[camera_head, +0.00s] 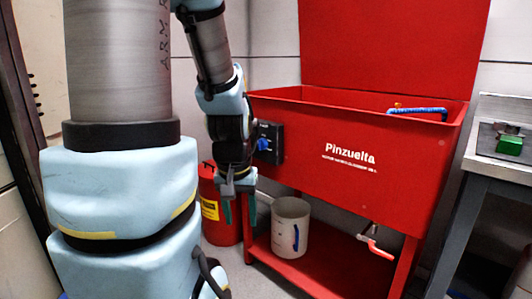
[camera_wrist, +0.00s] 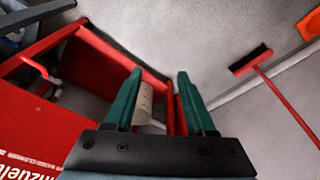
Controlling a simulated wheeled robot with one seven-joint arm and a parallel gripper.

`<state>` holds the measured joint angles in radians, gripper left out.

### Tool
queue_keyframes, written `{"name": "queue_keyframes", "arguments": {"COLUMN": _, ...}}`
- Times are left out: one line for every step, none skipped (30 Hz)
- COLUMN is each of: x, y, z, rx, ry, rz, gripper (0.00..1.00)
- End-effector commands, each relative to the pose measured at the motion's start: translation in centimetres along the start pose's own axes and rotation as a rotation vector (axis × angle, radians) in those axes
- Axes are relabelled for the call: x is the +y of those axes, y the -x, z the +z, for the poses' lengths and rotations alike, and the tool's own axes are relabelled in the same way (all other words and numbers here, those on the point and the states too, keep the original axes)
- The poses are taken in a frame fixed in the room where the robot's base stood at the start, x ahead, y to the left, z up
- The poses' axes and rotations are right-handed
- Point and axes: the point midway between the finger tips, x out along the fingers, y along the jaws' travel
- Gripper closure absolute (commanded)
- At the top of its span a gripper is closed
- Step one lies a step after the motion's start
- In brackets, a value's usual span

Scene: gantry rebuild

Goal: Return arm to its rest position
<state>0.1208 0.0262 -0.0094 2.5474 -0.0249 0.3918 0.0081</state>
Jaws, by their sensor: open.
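My gripper (camera_head: 239,208) hangs pointing down in front of the left end of the red parts washer (camera_head: 400,150). Its two green fingers are apart with nothing between them, and they also show in the wrist view (camera_wrist: 160,100). My arm reaches down from the top of the head view, its forearm beside the washer's control box (camera_head: 268,143). The box has a blue knob and sits on the washer's left front corner.
A white bucket (camera_head: 290,228) stands on the washer's lower shelf, right of my gripper. A red can (camera_head: 217,205) with a yellow label stands behind it. A metal table (camera_head: 487,168) is at right. The wrist view shows a red broom (camera_wrist: 262,68) on open floor.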

Motion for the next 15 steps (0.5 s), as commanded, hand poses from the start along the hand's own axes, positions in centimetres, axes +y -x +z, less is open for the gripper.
{"name": "queue_keyframes", "arguments": {"x": -0.9, "y": -0.5, "z": 1.2, "rx": -0.032, "ry": 0.017, "rz": -0.011, "gripper": 0.45}}
{"name": "queue_keyframes", "arguments": {"x": -1.2, "y": -0.3, "z": 1.8, "rx": -0.050, "ry": 0.025, "rz": -0.016, "gripper": 0.45}}
{"name": "queue_keyframes", "arguments": {"x": -0.9, "y": 1.2, "z": 1.2, "rx": -0.041, "ry": 0.019, "rz": -0.013, "gripper": 0.45}}
{"name": "queue_keyframes", "arguments": {"x": -0.9, "y": 1.7, "z": 1.1, "rx": -0.041, "ry": 0.018, "rz": -0.013, "gripper": 0.45}}
{"name": "queue_keyframes", "arguments": {"x": -0.9, "y": 2.1, "z": 1.0, "rx": -0.040, "ry": 0.018, "rz": -0.012, "gripper": 0.45}}
{"name": "queue_keyframes", "arguments": {"x": -0.8, "y": 2.7, "z": 0.9, "rx": -0.040, "ry": 0.017, "rz": -0.012, "gripper": 0.45}}
{"name": "queue_keyframes", "arguments": {"x": -0.8, "y": 3.1, "z": 0.8, "rx": -0.040, "ry": 0.017, "rz": -0.012, "gripper": 0.45}}
{"name": "queue_keyframes", "arguments": {"x": -0.8, "y": 3.5, "z": 0.7, "rx": -0.040, "ry": 0.017, "rz": -0.012, "gripper": 0.45}}
{"name": "queue_keyframes", "arguments": {"x": -0.8, "y": 4.2, "z": 0.6, "rx": -0.039, "ry": 0.017, "rz": -0.012, "gripper": 0.45}}
{"name": "queue_keyframes", "arguments": {"x": -0.8, "y": 4.7, "z": 0.5, "rx": -0.039, "ry": 0.017, "rz": -0.012, "gripper": 0.45}}
{"name": "queue_keyframes", "arguments": {"x": -0.8, "y": 5.2, "z": 0.4, "rx": -0.039, "ry": 0.017, "rz": -0.012, "gripper": 0.45}}
{"name": "queue_keyframes", "arguments": {"x": -0.8, "y": 6.0, "z": 0.2, "rx": -0.038, "ry": 0.016, "rz": -0.012, "gripper": 0.45}}
{"name": "queue_keyframes", "arguments": {"x": -0.8, "y": 6.5, "z": 0.1, "rx": -0.038, "ry": 0.016, "rz": -0.012, "gripper": 0.45}}
{"name": "queue_keyframes", "arguments": {"x": -0.8, "y": 7.1, "z": 0.0, "rx": -0.038, "ry": 0.016, "rz": -0.012, "gripper": 0.45}}
{"name": "queue_keyframes", "arguments": {"x": -0.7, "y": 8.2, "z": -0.2, "rx": -0.038, "ry": 0.016, "rz": -0.012, "gripper": 0.45}}
